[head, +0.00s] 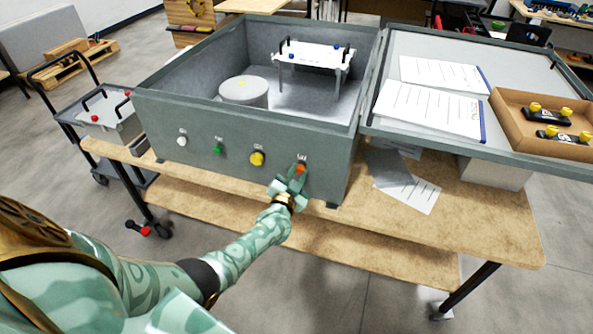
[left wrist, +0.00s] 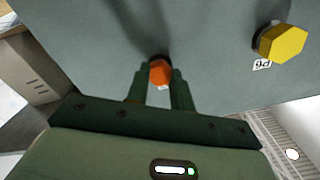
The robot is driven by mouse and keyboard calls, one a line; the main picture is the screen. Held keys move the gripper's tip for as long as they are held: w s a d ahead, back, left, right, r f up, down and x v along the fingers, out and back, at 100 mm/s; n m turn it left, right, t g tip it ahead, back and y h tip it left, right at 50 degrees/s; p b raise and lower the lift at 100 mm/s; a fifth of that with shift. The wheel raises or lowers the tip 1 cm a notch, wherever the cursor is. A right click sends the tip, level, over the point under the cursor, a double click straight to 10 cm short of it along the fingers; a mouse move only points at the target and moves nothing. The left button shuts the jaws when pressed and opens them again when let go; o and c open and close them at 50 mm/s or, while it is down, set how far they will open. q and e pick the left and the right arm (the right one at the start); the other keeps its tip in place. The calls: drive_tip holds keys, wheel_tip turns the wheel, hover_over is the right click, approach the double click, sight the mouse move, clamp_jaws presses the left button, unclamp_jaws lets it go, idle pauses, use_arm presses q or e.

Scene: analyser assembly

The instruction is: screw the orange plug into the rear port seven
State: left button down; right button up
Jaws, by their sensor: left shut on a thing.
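The orange plug (head: 300,169) is at the rightmost port on the near wall of the grey analyser box (head: 345,165). My left gripper (head: 290,180) is shut on this plug. In the left wrist view the orange plug (left wrist: 160,72) sits between the two dark green fingers (left wrist: 160,85), against the grey wall. The fingers hide its sides, and I cannot tell how deep it sits in the port. The port label above it is too small to read. My right gripper is not in view.
A yellow plug (head: 257,158), a green one (head: 218,149) and a white one (head: 182,141) sit in the same wall to the left. The open box holds a round drum (head: 243,92) and a small white rack (head: 316,55). A cardboard tray (head: 506,110) lies at right.

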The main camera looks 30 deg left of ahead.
use_arm(q)
drive_tip(key=c, duration=1.3)
unclamp_jaws()
drive_tip(key=shift+c, duration=0.2)
